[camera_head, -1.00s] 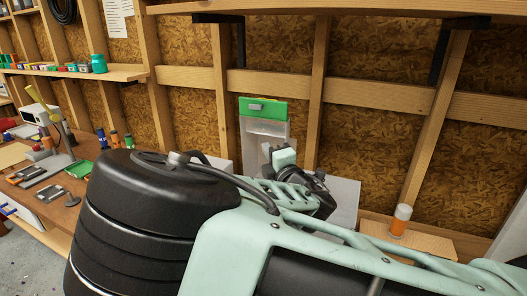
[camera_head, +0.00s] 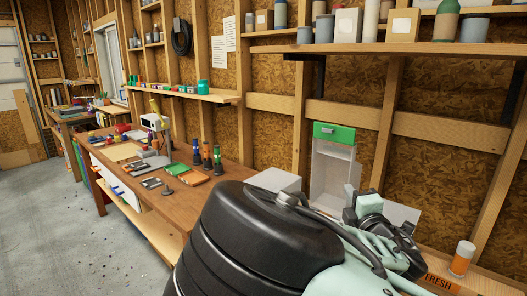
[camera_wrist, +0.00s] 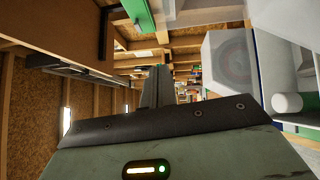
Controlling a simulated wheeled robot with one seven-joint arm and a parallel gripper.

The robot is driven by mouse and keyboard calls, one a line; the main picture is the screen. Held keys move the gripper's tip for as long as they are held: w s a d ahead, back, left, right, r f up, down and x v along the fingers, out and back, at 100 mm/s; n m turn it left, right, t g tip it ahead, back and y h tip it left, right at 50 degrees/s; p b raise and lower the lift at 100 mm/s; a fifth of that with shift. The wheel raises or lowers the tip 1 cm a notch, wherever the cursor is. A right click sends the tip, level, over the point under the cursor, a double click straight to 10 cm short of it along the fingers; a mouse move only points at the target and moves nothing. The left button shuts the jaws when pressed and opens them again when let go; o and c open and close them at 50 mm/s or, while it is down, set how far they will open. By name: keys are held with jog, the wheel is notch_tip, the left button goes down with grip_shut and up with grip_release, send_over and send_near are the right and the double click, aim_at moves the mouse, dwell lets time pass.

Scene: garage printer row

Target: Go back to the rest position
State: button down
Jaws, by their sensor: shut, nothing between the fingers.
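My pale green arm crosses the bottom right of the head view, with its large black ribbed joint in front. My gripper (camera_head: 352,200) is partly hidden at the arm's far end, in front of a green-topped machine (camera_head: 332,168). In the wrist view my gripper's dark fingers (camera_wrist: 156,88) are together, with nothing between them. No object is held.
A wooden workbench (camera_head: 215,190) with tools and small parts runs along the wall to the left. A white box (camera_head: 275,180) stands beside the machine. An orange-and-white bottle (camera_head: 461,259) stands at right.

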jog(key=s+d+f+m+g+h, duration=0.2)
jog(key=s+d+f+m+g, duration=0.25)
jog(key=d+f+m, duration=0.2)
jog(key=s+d+f+m+g+h, duration=0.3)
jog(key=s+d+f+m+g, duration=0.1)
jog(key=d+f+m+g, duration=0.3)
jog(key=s+a+r+m+g+y, duration=0.1)
jog(key=s+r+m+g+y, duration=0.15)
jog(key=s+r, duration=0.35)
jog(key=s+a+r+m+g+y, duration=0.15)
jog(key=s+r+m, duration=0.25)
jog(key=s, duration=0.4)
jog(key=s+a+f+n+g+b, duration=0.1)
jog(key=s+a+n, duration=0.3)
jog(key=a, duration=0.5)
jog(key=s+a+f+n+g+b, duration=0.2)
jog(key=s+a+n+b, duration=0.1)
jog(key=s+a, duration=0.6)
jog(key=shift+f+n+g+b, duration=0.2)
jog(key=shift+n+g+b, duration=0.15)
jog(key=shift+n+b, duration=0.1)
